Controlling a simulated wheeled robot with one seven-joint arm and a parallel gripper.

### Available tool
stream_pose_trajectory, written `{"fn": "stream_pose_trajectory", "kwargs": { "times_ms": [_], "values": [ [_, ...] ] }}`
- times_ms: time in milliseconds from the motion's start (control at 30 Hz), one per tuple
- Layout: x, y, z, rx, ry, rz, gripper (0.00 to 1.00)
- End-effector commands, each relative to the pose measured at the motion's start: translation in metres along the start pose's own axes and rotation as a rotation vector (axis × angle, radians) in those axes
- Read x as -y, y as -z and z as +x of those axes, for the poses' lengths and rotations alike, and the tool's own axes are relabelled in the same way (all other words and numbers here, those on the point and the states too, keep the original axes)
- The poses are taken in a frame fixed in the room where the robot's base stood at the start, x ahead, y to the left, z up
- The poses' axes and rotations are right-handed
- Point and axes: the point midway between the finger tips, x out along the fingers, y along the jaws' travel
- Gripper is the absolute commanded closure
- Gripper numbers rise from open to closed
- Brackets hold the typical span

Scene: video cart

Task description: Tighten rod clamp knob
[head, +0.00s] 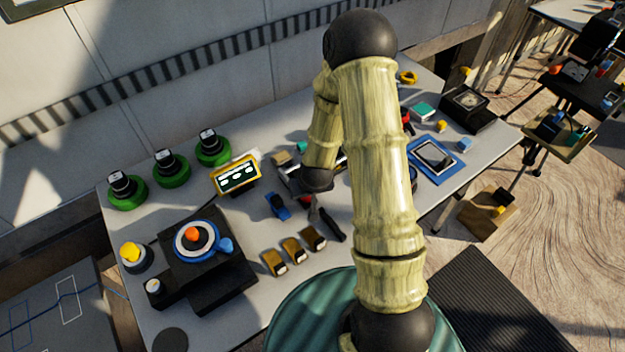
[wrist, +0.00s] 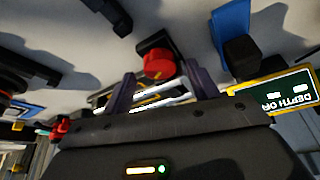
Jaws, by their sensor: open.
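In the wrist view a red knob (wrist: 158,65) sits on a dark clamp block (wrist: 153,42), with pale metal rods (wrist: 165,98) beside it. I take this to be the rod clamp knob. My gripper (wrist: 160,77) is open, with one dark finger to each side of the knob in the picture. I cannot tell whether either finger touches it. In the head view my gripper (head: 324,214) is over the middle of the table, and my arm covers part of the table there.
A yellow-framed sign (head: 237,176) stands left of my gripper; the wrist view shows it close at right. A blue item (head: 278,206) lies nearby. Several brown blocks (head: 292,250) sit in front. A blue-rimmed round device (head: 196,241) is at left, and a blue tray (head: 449,169) at right.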

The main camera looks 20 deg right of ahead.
Motion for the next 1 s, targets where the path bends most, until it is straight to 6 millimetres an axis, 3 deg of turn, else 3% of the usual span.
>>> {"fn": "stream_pose_trajectory", "kwargs": {
  "times_ms": [1000],
  "values": [
    [0.001, 0.001, -0.135, -0.004, -0.001, -0.001, 0.41]
  ]
}}
